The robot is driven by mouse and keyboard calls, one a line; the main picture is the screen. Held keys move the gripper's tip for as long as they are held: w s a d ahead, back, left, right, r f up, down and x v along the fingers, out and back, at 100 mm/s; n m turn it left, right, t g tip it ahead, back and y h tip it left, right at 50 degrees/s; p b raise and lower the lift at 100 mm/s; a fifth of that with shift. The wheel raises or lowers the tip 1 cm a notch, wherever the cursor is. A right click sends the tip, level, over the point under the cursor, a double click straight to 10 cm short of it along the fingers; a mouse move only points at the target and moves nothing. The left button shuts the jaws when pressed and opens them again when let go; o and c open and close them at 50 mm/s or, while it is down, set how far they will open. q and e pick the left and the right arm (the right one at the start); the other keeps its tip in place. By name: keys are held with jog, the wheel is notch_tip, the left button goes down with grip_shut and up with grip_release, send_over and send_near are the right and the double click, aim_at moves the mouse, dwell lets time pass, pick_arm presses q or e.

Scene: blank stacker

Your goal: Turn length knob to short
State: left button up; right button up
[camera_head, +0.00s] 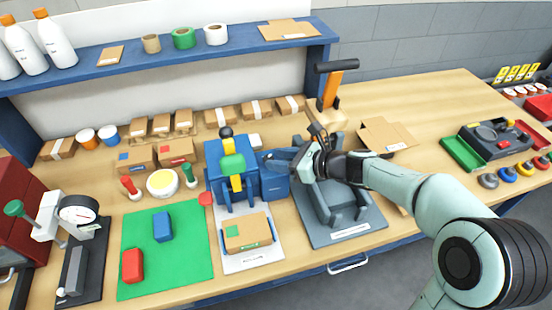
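My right gripper (283,160) comes in from the right and points left. Its fingertips are at the right side of a blue machine (213,172), over a blue box-like part (273,187). The fingers are small and dark here, so I cannot tell if they are open or touching anything. The blue machine has a black round knob (226,132) on top, a green block (232,163) and a yellow strip at its front. No knob can be read as the length knob, and no short mark is legible. My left gripper is not in view.
A cardboard box (246,232) lies in front of the blue machine. A green mat (180,268) with a red and a blue block is at left. A blue shelf (150,65) runs behind.

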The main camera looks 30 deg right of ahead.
jog(key=shift+x, duration=0.75)
jog(key=c, duration=0.7)
jog(key=n+y+p, duration=0.1)
jog(key=n+g+p, duration=0.1)
jog(key=p, duration=0.1)
jog(key=y+p, duration=0.1)
jog(key=shift+w+d+r+n+g+y, duration=0.25)
jog(key=shift+n+g+y, duration=0.05)
jog(key=shift+n+g, duration=0.1)
jog(key=shift+f+p, duration=0.15)
jog(key=shift+p, duration=0.15)
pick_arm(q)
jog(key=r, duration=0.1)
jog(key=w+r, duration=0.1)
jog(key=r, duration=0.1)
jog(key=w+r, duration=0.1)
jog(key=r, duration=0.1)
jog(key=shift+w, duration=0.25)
pick_arm(e)
jog(key=shift+s, duration=0.1)
jog(key=o, duration=0.7)
